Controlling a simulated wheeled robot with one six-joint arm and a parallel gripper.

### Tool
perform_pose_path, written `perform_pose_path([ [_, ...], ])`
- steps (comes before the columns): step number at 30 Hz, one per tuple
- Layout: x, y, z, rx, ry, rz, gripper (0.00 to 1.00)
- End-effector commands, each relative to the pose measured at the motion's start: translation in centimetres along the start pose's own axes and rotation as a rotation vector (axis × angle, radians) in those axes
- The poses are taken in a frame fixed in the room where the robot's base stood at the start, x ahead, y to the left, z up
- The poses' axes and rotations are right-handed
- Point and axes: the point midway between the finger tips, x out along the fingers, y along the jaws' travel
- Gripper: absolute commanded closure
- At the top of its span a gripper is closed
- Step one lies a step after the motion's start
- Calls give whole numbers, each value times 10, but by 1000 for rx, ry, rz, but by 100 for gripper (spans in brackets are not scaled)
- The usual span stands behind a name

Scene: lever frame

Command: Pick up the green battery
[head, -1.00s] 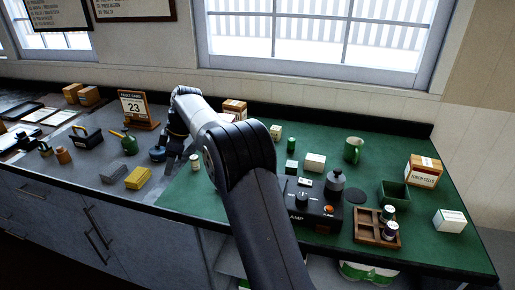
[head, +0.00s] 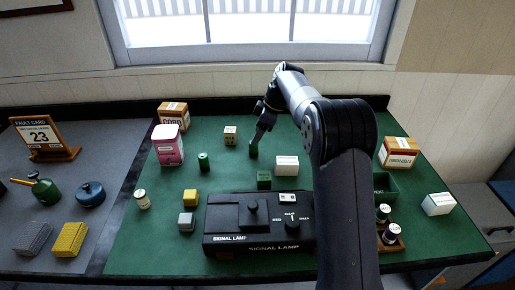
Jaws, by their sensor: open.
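Two small upright green cylinders stand on the green mat; which is the battery is hard to tell at this size. One green cylinder (head: 253,150) is directly below my gripper (head: 258,138). The other green cylinder (head: 203,162) stands apart to the left, beside the pink-and-white tin. My gripper is open and points down at the first cylinder, its tips at or just above the top. I cannot tell whether the fingers are around it or touching it.
A white box (head: 287,166) and a small green block (head: 264,180) stand near the gripper. A dotted cream block (head: 230,135) is behind left. The black signal lamp unit (head: 258,222) is in front. My arm covers part of the mat's right side.

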Motion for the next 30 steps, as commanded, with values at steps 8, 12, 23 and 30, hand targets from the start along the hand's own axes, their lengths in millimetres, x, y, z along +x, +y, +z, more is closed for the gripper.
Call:
perform_pose_path([
  [8,28,0,1,1,0,-1,46],
  [12,45,2,3,2,-1,-4,46],
  [23,77,4,5,0,0,1,46],
  [30,77,4,5,0,0,1,54],
])
